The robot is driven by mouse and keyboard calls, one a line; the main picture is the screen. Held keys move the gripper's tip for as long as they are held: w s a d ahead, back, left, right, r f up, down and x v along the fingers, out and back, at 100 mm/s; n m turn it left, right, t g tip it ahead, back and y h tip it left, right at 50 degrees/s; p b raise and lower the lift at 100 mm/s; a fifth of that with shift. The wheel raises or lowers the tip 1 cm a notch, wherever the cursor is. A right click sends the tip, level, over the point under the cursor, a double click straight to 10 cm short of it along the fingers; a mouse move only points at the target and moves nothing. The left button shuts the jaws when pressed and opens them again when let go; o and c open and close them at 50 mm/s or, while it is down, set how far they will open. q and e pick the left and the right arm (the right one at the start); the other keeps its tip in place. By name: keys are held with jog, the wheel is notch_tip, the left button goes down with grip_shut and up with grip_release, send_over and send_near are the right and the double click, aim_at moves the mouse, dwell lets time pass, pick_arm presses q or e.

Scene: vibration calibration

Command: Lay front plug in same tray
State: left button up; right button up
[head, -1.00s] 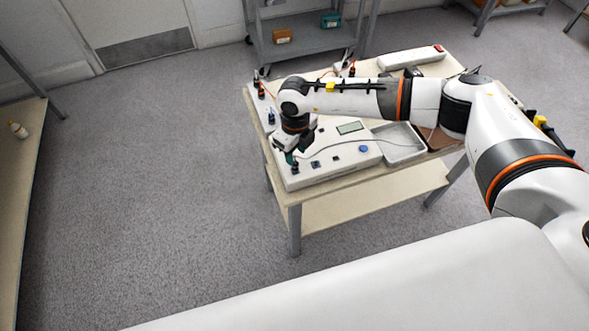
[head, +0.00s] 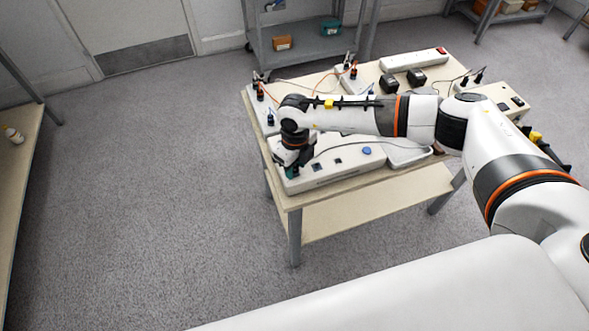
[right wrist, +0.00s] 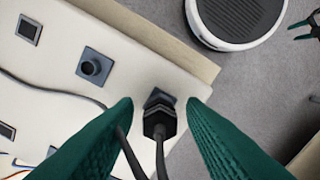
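The front plug (right wrist: 160,122) is black with a cable and sits at a square socket on the near corner of the white device (head: 340,173). My right gripper (right wrist: 161,104) is open, with one green finger on each side of the plug and gaps between. In the head view my right gripper (head: 291,171) is low over that corner and hides the plug. The grey tray (head: 408,158) lies right of the device, partly hidden by my right arm; its contents cannot be seen. In the right wrist view, what looks like my left gripper (right wrist: 301,30) has its fingers apart.
A cable (head: 350,141) arcs over the device. Black adapters (head: 404,80), a power strip (head: 413,59) and small leads stand behind my arm on the table. The floor left of the table is clear.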

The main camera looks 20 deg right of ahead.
grip_shut()
jog(key=shift+n+b, duration=1.1)
jog(key=shift+n, duration=0.9)
jog(key=shift+n+b, duration=1.4)
jog(key=shift+n, duration=0.9)
jog(key=shift+n+b, duration=1)
jog(key=shift+n, duration=0.7)
jog(key=shift+n+b, duration=1.45)
jog(key=shift+n, duration=0.55)
jog(key=shift+r, duration=0.3)
